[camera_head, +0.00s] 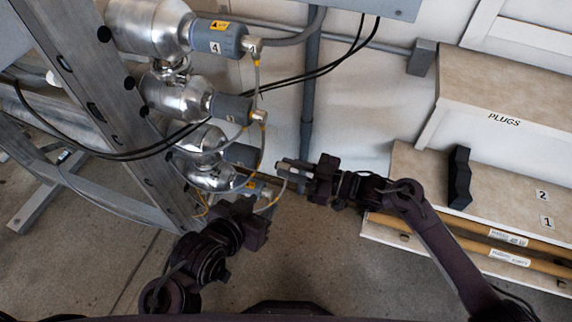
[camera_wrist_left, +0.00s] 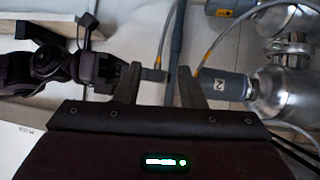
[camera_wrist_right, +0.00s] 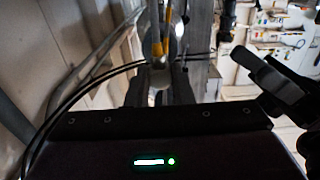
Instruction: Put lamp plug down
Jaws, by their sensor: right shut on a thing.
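My right gripper (camera_head: 318,180) is shut on a grey lamp plug (camera_head: 287,172), held in the air just right of the lowest lamp ends. In the right wrist view the plug, with a yellow-orange part (camera_wrist_right: 158,48), lies in line with the fingers; its far end is hard to make out. My left gripper (camera_head: 250,222) is below and left of it, beside the reactor. In the left wrist view its fingers (camera_wrist_left: 160,88) are apart with nothing gripped between them. The shelf marked PLUGS (camera_head: 452,75) is at upper right, away from both grippers.
Steel reactor chambers (camera_head: 150,28) with grey lamp ends and thin cables stand at left on a metal frame (camera_head: 95,90). Black cables (camera_head: 310,76) hang across. A lower shelf (camera_head: 500,195) marked 1 and 2 carries a black block (camera_head: 459,178). Labelled wooden poles (camera_head: 470,242) lie beneath.

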